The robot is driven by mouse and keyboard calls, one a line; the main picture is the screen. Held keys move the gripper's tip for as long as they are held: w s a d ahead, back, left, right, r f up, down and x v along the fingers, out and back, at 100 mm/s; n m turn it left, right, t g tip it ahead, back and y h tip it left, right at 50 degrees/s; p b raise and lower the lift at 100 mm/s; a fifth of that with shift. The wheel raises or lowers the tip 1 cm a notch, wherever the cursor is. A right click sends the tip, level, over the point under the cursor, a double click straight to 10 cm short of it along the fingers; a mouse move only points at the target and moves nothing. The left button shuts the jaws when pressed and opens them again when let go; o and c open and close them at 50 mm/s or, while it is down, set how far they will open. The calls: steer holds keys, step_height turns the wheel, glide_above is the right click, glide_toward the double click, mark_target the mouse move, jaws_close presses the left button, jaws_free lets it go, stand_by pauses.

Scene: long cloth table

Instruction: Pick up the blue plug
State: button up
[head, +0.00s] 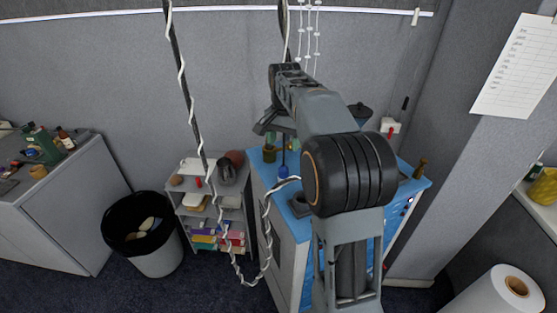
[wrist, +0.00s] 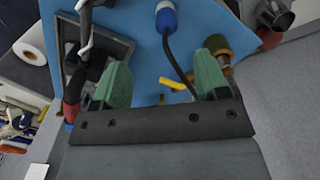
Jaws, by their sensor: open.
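The blue plug (wrist: 167,20) is at the top of the wrist view, on the blue tabletop (wrist: 130,30), with a dark cable running down from it. In the head view a small blue thing that looks like the plug (head: 283,171) stands near the left edge of the blue top (head: 259,165). My gripper (wrist: 163,68) is open, its two green fingers apart, with nothing held between them. The plug lies beyond the fingertips, roughly in line with the gap. In the head view my gripper (head: 272,130) hangs above the blue top; my arm hides much of that top.
An olive-and-brass cylinder (wrist: 218,44) stands near the right finger, and a yellow piece (wrist: 178,83) shows between the fingers. A black tray (wrist: 122,48) lies left of the plug. A coiled white cord (head: 268,225) hangs beside the cabinet. A shelf (head: 180,187) stands left.

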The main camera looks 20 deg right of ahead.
mark_target(283, 166)
steer(key=shift+w+d+f+m, duration=0.35)
steer(key=shift+w+f, duration=0.2)
steer(key=shift+w, duration=0.2)
step_height(283, 166, down, 6)
steer(key=shift+r+p, duration=0.25)
steer(key=shift+p, duration=0.1)
steer(key=shift+w+f+p, duration=0.1)
steer(key=shift+f+p, duration=0.85)
steer(key=shift+f, duration=2.35)
steer(key=shift+c, duration=0.2)
steer(key=c, duration=1)
steer(key=shift+r, duration=0.1)
